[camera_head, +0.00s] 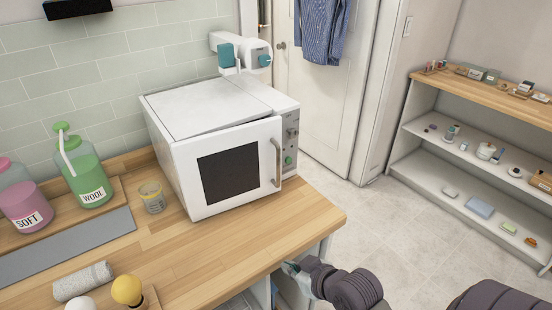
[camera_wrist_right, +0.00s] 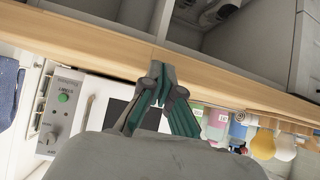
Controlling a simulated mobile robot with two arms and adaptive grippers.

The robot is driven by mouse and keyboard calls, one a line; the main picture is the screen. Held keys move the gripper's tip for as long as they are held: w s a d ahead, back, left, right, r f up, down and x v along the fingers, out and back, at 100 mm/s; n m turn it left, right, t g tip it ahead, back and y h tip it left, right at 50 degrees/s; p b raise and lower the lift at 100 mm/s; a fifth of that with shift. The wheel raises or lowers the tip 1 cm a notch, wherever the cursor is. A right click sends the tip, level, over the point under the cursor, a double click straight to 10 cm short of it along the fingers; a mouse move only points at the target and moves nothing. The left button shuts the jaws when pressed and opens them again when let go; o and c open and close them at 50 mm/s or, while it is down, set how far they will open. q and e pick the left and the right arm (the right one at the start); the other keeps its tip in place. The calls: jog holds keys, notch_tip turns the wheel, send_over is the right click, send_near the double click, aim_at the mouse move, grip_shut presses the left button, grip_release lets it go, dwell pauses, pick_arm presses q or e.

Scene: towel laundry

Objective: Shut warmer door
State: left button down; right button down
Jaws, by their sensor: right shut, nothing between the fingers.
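The white warmer (camera_head: 205,105) stands on the wooden counter. Its door (camera_head: 228,165) faces the front, with a dark window and an upright metal handle (camera_head: 278,162) at the right. A thin dark gap shows along the door's top edge; I cannot tell for sure how far the door stands from the body. My right gripper (camera_head: 290,268) is below the counter's front edge, apart from the door. In the right wrist view the gripper (camera_wrist_right: 158,72) is shut and empty, with the warmer's front (camera_wrist_right: 75,105) upside down beyond it. My left gripper is not in view.
A glass cup (camera_head: 152,197), a green bottle (camera_head: 92,180) and a pink bottle (camera_head: 24,203) stand left of the warmer. A rolled towel (camera_head: 83,281) lies at the counter's front left. The counter (camera_head: 255,240) before the door is clear. Shelves (camera_head: 490,160) stand at right.

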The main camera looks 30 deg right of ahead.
jog(key=w+d+r+t, duration=0.2)
jog(key=w+r, duration=0.1)
jog(key=w+d+r+t, duration=0.1)
jog(key=r, duration=0.1)
jog(key=shift+w+d+r+m, duration=0.1)
jog(key=shift+w+d+m, duration=0.1)
jog(key=shift+w+m, duration=0.15)
jog(key=w+d+r+m+t+h, duration=0.25)
jog(key=d+r+t, duration=0.25)
jog(key=d+r, duration=0.3)
jog(key=w+p, duration=0.3)
jog(key=w, duration=1.1)
jog(key=shift+d+f+n+p, duration=0.2)
jog(key=shift+n+p, duration=0.15)
jog(key=shift+n, duration=0.05)
jog(key=shift+w+d+b, duration=0.15)
jog(key=shift+w+b, duration=0.2)
jog(key=shift+w, duration=0.8)
jog(key=shift+s, duration=0.2)
